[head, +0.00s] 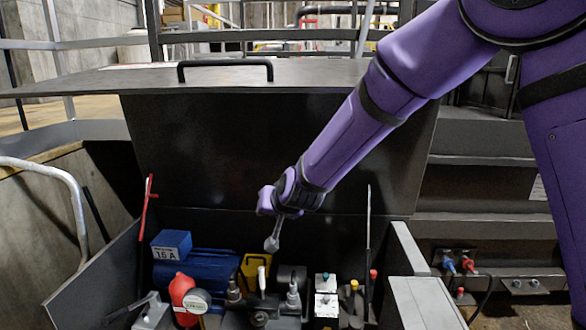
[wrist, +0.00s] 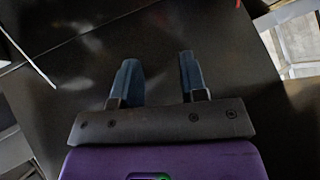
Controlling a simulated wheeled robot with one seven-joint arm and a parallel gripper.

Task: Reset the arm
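My purple arm reaches from the upper right down over an open dark machine box. My gripper (head: 272,243) hangs above the parts in the box, in front of the raised dark lid (head: 230,150). In the wrist view my gripper (wrist: 157,72) shows its two bluish fingers apart, with nothing between them. A dark panel fills most of the space beyond the fingers.
Below my gripper are a blue motor (head: 200,280), a yellow part (head: 256,268), a red bottle (head: 181,296) and several metal fittings. A thin upright rod (head: 368,235) stands right of the gripper. A handle (head: 225,63) tops the lid.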

